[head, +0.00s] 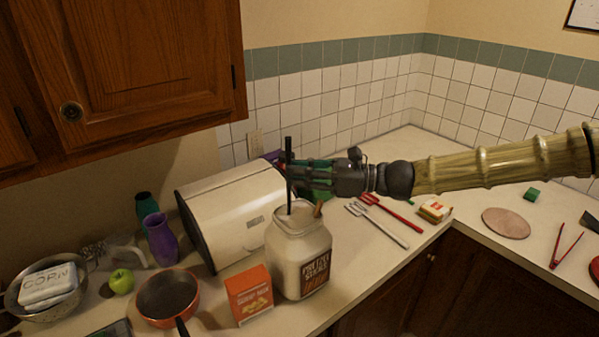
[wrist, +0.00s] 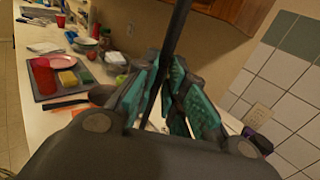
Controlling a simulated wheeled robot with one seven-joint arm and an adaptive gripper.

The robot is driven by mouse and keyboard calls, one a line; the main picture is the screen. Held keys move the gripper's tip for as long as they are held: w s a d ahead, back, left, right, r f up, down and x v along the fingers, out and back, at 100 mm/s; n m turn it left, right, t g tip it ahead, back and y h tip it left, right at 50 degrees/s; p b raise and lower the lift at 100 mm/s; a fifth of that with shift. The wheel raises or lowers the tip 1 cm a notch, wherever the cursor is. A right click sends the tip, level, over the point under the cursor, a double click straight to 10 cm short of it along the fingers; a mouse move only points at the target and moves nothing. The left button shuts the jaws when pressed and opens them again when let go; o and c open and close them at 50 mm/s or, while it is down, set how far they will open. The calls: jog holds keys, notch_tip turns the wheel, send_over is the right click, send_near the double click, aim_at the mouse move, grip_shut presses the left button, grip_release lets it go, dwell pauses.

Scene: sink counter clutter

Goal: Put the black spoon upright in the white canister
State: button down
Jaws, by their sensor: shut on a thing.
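The white canister (head: 301,262) stands upright on the counter, open at the top, with dark lettering on its front. My gripper (head: 291,172) is above its mouth, shut on the black spoon (head: 289,150). The spoon is close to vertical, and its lower part reaches down to the canister's mouth. I cannot tell how far its lower end is inside the rim. In the wrist view the spoon (wrist: 172,50) runs between the teal finger pads.
A cream bread box (head: 233,213) stands close behind the canister on the left. An orange-red box (head: 249,294) and a pan (head: 168,296) are in front and left. Red tongs or utensils (head: 393,213) lie to the right, with some clear counter around them.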

jog(key=c, duration=1.4)
grip_release()
jog(key=d, duration=0.4)
jog(key=s+d, duration=0.1)
jog(key=d, duration=0.3)
jog(key=s+d, duration=0.1)
jog(key=d, duration=0.3)
jog(key=shift+f, duration=0.1)
